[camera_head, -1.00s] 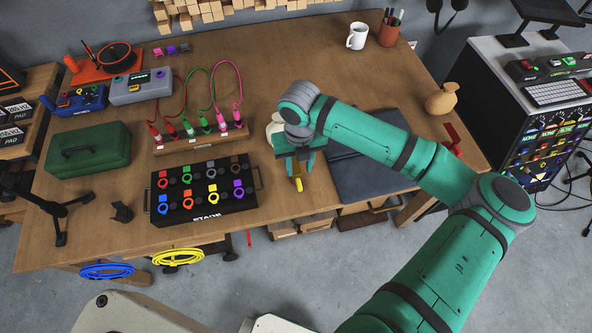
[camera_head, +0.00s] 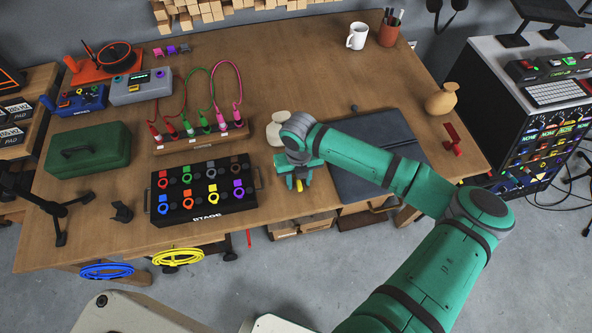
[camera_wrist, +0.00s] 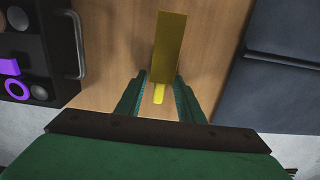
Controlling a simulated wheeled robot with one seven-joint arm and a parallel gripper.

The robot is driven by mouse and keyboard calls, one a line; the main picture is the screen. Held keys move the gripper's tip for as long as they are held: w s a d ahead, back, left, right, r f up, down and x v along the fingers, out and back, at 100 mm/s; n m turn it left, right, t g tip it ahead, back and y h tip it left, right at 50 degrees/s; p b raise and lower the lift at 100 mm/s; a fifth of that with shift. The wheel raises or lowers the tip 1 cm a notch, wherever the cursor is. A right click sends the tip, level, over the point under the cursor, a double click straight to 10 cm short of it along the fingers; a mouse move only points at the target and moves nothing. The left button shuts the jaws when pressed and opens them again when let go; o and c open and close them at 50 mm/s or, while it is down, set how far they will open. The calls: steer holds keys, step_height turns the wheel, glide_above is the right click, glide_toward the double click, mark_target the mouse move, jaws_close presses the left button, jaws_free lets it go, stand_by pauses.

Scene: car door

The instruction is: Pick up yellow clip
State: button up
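The yellow clip (camera_wrist: 171,45) is in the wrist view, a tall flat piece with a narrower part lower down between my fingers. In the head view only a small part of the yellow clip (camera_head: 299,186) shows, below my gripper near the table's front edge. My gripper (camera_wrist: 161,78) is open, with one finger on each side of the clip's lower part. The fingers look apart from the clip, though contact is hard to judge. In the head view my gripper (camera_head: 299,182) is low over the wooden table, and it hides most of the clip.
The black stage box (camera_head: 205,212) with coloured rings stands left of my gripper. A dark flat case (camera_head: 375,150) lies to the right. A pale rounded object (camera_head: 279,128) is behind the gripper. Bare table lies around the clip.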

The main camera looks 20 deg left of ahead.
jaws_close()
